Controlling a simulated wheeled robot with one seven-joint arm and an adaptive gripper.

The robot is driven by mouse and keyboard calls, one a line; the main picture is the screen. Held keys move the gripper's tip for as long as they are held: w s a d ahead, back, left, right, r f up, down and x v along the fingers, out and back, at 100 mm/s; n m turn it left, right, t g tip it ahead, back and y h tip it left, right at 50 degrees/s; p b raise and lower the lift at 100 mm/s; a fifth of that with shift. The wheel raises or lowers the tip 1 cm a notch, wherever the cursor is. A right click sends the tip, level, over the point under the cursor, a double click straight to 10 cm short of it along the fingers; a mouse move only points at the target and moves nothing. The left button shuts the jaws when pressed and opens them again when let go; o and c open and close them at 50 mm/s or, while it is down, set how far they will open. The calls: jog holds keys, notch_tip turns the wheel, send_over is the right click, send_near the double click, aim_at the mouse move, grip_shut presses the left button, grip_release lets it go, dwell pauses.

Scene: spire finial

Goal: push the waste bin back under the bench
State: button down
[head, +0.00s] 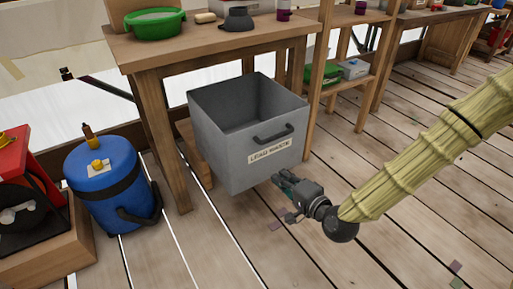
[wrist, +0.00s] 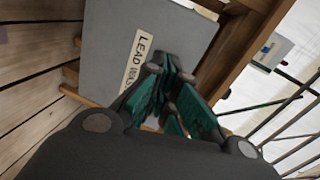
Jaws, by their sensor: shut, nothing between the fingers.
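The waste bin (head: 222,140) is a grey open-topped box with a dark handle and a pale label on its front. It stands upright at the wooden bench (head: 160,52), partly between the bench legs, with its front sticking out past the bench top. My gripper (head: 280,180) is shut and empty, low at the bin's front right. In the wrist view, the teal fingertips (wrist: 174,66) lie in front of the bin's face (wrist: 120,40), beside the label, which starts "LEAD WAS". I cannot tell whether they touch it. The bin's base at the back is hidden.
A blue canister (head: 100,190) stands on the floor left of the bench leg, with a red machine (head: 25,170) on a wooden box beside it. A green bowl (head: 155,24) and a grey pot (head: 238,18) are on the bench. A shelf (head: 335,80) stands at right. The front plank floor is mostly clear.

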notch_tip(320, 180, up, 5)
jog(key=w+m+t+y+b, duration=0.1)
jog(key=w+t, duration=0.1)
jog(key=w, duration=0.1)
jog(key=b, duration=0.5)
send_near(252, 129)
jog(key=x, duration=0.5)
jog(key=shift+w+a+f, duration=0.15)
jog(key=shift+a, duration=0.1)
jog(key=shift+x, duration=0.8)
jog(key=shift+w, duration=0.1)
